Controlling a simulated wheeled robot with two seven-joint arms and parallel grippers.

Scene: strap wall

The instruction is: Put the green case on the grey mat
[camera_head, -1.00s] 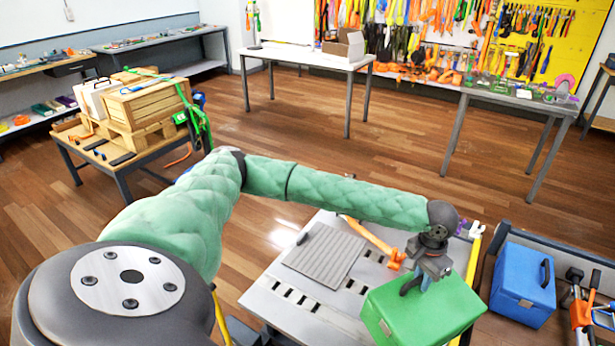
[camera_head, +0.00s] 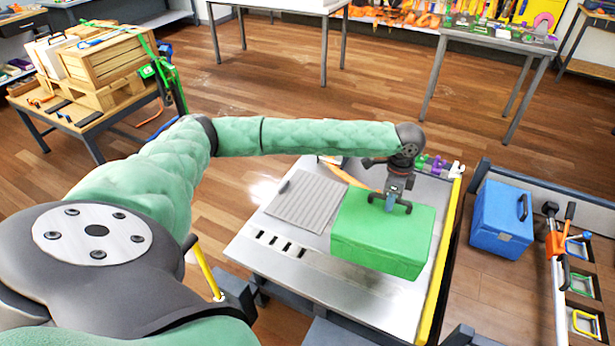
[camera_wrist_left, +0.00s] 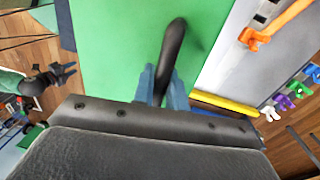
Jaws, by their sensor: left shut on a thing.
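The green case (camera_head: 382,238) has a dark handle on its top. My left gripper (camera_head: 391,203) is shut on that handle; the handle between its blue fingers also shows in the left wrist view (camera_wrist_left: 172,60). The case is over the metal table, just right of the grey mat (camera_head: 306,200). Its left side meets or slightly overlaps the mat's right edge in the picture. I cannot tell how far it is above the table. The mat is flat, ribbed and bare. In the left wrist view my right gripper (camera_wrist_left: 55,78) shows small at the left.
An orange tool (camera_head: 345,175) lies behind the case. A yellow bar (camera_head: 440,260) runs along the table's right edge, with small coloured clips (camera_head: 432,163) at the back. A blue case (camera_head: 502,220) stands to the right. The table front (camera_head: 340,285) has a slotted strip.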

